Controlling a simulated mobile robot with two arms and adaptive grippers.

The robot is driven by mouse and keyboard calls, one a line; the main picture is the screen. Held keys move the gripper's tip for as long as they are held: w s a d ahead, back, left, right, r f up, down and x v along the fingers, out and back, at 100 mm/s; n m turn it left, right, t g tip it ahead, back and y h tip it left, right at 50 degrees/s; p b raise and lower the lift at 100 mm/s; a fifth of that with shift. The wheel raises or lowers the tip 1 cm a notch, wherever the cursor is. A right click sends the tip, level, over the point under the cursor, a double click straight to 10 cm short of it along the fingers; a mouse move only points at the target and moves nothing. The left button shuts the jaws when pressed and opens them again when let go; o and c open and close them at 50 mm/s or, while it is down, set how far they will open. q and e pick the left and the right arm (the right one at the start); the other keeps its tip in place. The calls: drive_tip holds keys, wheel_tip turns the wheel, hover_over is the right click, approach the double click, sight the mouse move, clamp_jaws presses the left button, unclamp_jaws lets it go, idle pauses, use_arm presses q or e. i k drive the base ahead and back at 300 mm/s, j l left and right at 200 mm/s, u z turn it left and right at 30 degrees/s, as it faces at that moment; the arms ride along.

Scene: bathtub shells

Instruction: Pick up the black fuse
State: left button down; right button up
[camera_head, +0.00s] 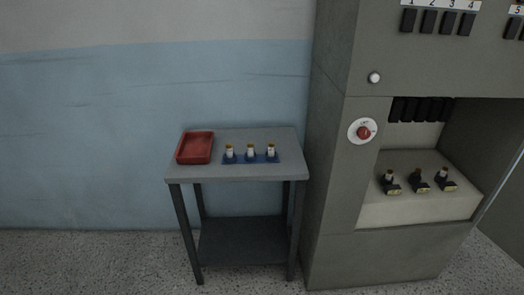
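Three small fuses stand in a recess low in the grey cabinet. The left (389,176) and right (443,174) ones have pale bodies. The middle one (419,175) looks dark, brown to black, and is the closest match to a black fuse; it is too small to be sure. Each stands in a dark base with a yellowish mark. Three pale fuses with brass-coloured tops, left (230,151), middle (250,149) and right (270,150), stand upright in a blue holder (240,159) on the side table. Neither of my grippers is in view.
The grey side table (230,173) stands left of the cabinet (338,190), with a red tray (195,147) on it. A red round switch (363,132) and a white knob (375,77) are on the cabinet front. Black switches (437,22) line its top. Floor at left is clear.

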sight(417, 175)
drive_tip(key=z, duration=1.25)
drive_tip(key=i+l+u, duration=0.15)
drive_tip(key=i, duration=0.25)
drive_tip(key=i+l+u, duration=0.15)
drive_tip(key=i+l, duration=0.15)
drive_tip(key=i, duration=0.1)
